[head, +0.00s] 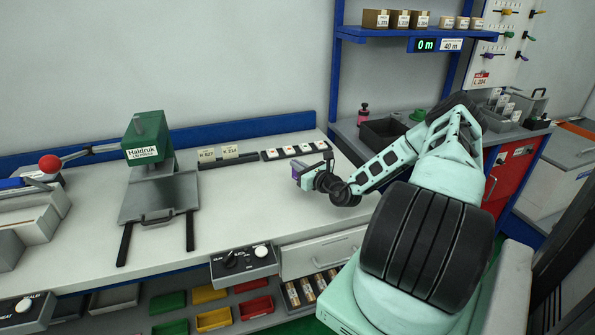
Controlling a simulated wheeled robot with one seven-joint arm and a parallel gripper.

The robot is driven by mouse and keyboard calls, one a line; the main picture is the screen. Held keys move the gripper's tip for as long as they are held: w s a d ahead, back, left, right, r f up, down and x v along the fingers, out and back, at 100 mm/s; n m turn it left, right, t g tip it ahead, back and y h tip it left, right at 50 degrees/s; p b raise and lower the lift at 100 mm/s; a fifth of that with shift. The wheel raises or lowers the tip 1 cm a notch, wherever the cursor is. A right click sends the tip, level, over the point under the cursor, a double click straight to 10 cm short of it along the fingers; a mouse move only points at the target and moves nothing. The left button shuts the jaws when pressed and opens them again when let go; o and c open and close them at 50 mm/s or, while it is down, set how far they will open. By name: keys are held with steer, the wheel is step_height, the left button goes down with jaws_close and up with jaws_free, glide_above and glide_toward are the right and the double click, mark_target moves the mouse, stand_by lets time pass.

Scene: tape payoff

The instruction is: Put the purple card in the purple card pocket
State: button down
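My gripper (313,172) is above the right part of the white workbench, at the end of my arm, and points left. A small purple piece with a pale face, which looks like the purple card (297,173), is at its fingertips and appears held between them. The fingers are small and partly hidden, so the grip shows only roughly. I cannot make out a purple card pocket in this view.
A dark rack with two labelled cards (229,153) and a dark strip of several white tiles (293,150) stand along the bench's back. A green press (148,143) is at left. A control box (244,264) sits at the front edge. The bench between is clear.

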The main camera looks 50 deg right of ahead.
steer(key=shift+f, duration=1.05)
steer(key=shift+f, duration=0.2)
steer(key=c, duration=1.7)
jaws_free()
